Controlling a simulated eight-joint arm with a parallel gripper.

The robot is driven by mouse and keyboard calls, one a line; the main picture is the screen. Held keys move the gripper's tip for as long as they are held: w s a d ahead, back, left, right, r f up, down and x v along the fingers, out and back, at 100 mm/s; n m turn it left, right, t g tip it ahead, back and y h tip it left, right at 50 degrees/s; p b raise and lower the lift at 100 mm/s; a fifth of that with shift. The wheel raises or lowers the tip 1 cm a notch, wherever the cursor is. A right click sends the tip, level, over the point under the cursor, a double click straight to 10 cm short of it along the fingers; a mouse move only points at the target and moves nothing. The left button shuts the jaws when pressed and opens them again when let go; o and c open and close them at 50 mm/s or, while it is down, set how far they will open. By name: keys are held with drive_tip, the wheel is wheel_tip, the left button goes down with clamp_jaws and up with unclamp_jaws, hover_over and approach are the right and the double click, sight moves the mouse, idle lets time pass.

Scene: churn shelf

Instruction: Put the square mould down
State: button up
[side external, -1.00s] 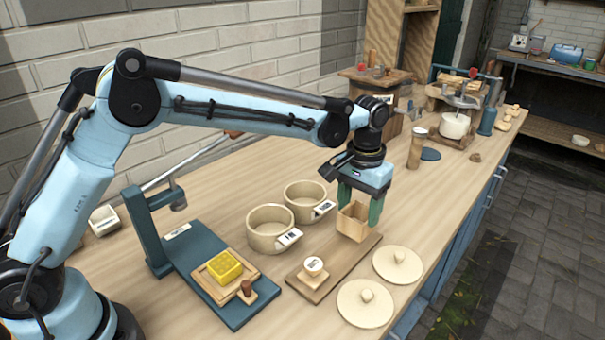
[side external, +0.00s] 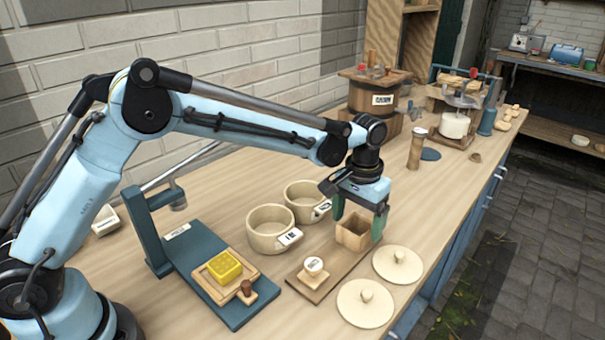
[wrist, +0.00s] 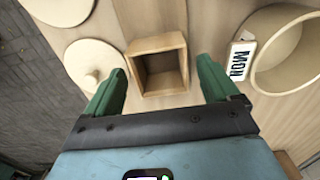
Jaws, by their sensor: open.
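The square mould (side external: 352,236) is a small open wooden box. It stands upright at the far end of the wooden board (side external: 322,285) in the side view. The wrist view shows the mould (wrist: 160,85) from above, empty inside, between and just beyond my fingertips. My gripper (side external: 358,222) is open, its green fingers one on each side of the mould. In the wrist view the gripper (wrist: 163,80) shows a gap between each finger and the mould's walls.
Two round lids (side external: 397,264) (side external: 365,303) lie to the right of the board. Two round pots (side external: 270,229) (side external: 307,201) with labelled handles stand to the left. A small round labelled stamp (side external: 313,266) stands on the near part of the board. A blue press (side external: 205,270) holds a yellow block.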

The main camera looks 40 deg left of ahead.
wheel_tip(320, 180, up, 12)
drive_tip(key=s+a+r+t, duration=0.2)
drive_tip(key=s+a+r, duration=0.1)
drive_tip(key=s+a, duration=0.1)
drive_tip(key=s+a+f+t, duration=0.2)
drive_tip(key=s+a, duration=0.3)
drive_tip(key=s, duration=0.3)
drive_tip(key=s+a+f+t, duration=0.3)
drive_tip(key=s+a, duration=0.2)
drive_tip(key=s, duration=0.2)
drive_tip(key=shift+s+a, duration=0.25)
drive_tip(key=shift+s, duration=0.15)
